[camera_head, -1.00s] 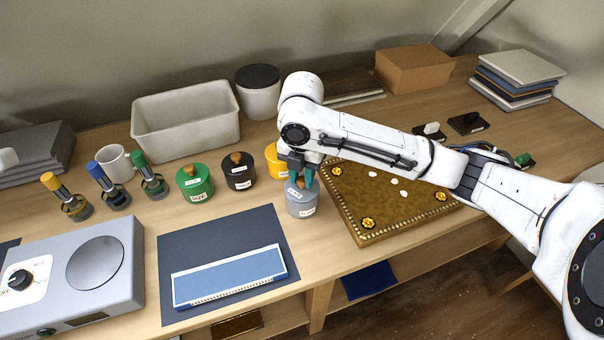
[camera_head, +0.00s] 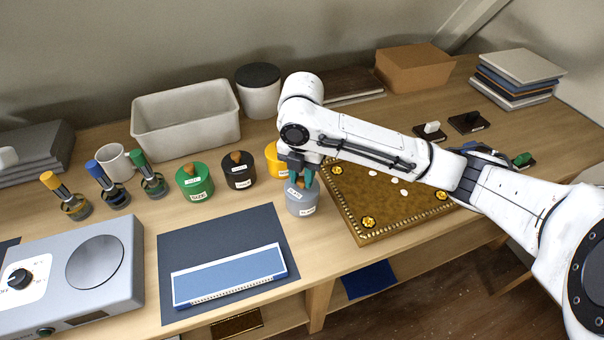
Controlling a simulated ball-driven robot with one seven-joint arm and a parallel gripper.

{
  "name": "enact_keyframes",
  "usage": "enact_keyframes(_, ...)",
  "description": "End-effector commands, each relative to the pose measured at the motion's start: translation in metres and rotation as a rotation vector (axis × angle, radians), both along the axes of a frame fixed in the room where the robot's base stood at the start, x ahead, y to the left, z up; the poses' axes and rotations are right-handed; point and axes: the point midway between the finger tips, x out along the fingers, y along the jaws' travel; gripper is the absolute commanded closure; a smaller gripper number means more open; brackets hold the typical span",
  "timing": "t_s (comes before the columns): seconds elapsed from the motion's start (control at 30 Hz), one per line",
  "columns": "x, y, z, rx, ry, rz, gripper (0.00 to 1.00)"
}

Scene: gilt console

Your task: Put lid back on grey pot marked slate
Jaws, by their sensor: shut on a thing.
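The grey pot (camera_head: 301,207) stands upright on the wooden table, just left of the ornate gold board. A grey lid (camera_head: 297,189) with a small label sits at its top, and it looks level with the rim. The fingers and wrist hide most of the knob. I cannot tell whether the lid is fully seated on the rim.
Green (camera_head: 195,184), black (camera_head: 239,171) and yellow (camera_head: 277,160) lidded pots stand to the left and behind. The gold board (camera_head: 385,225) lies close on the right. A dark mat (camera_head: 215,240) with a blue-white tray (camera_head: 229,277) lies front left.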

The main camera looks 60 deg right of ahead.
Motion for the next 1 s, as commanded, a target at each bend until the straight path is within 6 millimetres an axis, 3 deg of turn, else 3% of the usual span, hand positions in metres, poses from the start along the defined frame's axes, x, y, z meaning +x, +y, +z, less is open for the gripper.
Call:
enact_keyframes(0.2,0.0,-0.0002,0.0003,-0.001,0.0,0.0,1.0)
enact_keyframes(0.23,0.0001,-0.0003,0.0003,-0.001,0.0,0.0,0.7)
enact_keyframes(0.5,0.0001,-0.0003,0.0003,-0.001,0.0,0.0,0.44)
enact_keyframes(0.67,0.0001,-0.0004,0.0003,-0.001,0.0,0.0,0.43)
enact_keyframes(0.93,0.0001,-0.0003,0.0003,-0.001,0.0,0.0,0.19)
enact_keyframes(1.0,0.0001,-0.0003,0.0003,-0.001,0.0,0.0,0.18)
